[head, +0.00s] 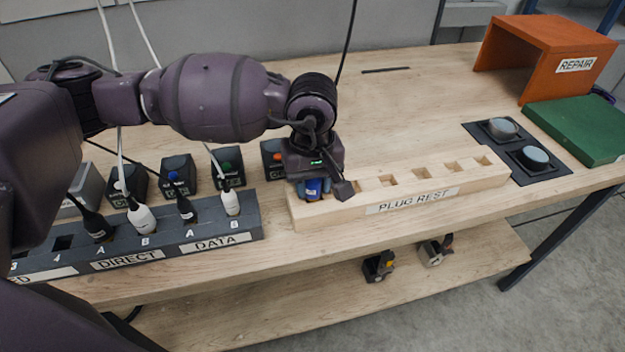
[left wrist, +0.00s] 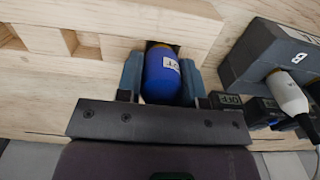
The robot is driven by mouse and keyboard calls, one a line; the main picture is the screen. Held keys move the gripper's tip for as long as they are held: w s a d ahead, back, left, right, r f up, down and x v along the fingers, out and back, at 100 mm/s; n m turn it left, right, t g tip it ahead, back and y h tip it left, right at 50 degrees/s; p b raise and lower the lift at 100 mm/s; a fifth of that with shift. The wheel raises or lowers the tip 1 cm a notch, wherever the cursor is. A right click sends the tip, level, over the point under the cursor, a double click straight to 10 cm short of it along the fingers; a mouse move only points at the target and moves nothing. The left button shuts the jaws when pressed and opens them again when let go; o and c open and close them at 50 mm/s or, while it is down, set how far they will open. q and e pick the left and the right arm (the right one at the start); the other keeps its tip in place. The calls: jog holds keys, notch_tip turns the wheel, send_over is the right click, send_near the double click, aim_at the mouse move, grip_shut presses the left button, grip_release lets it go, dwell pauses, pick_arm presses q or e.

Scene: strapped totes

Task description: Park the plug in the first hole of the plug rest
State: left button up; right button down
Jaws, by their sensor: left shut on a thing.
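The plug rest (head: 340,212) is a long pale wooden block with a row of square holes, labelled PLUG REST. My left gripper (head: 326,190) is over its left end, shut on a blue plug (head: 312,188). In the left wrist view the blue plug (left wrist: 162,78), with a white label, sits between the two fingers (left wrist: 161,78). Its far end is at the dark end hole of the plug rest (left wrist: 120,15); how deep it goes in is hidden. The other holes that show look empty. My right gripper is not in view.
A grey socket strip (head: 165,258) labelled DIRECT and DATA, with black and white plugs, stands just left of the rest. Small switch boxes (head: 178,175) are behind it. An orange REPAIR box (head: 535,50), green board (head: 580,130) and two round knobs (head: 535,157) are at right.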

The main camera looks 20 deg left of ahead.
pick_arm(q)
jog(key=o, duration=1.1)
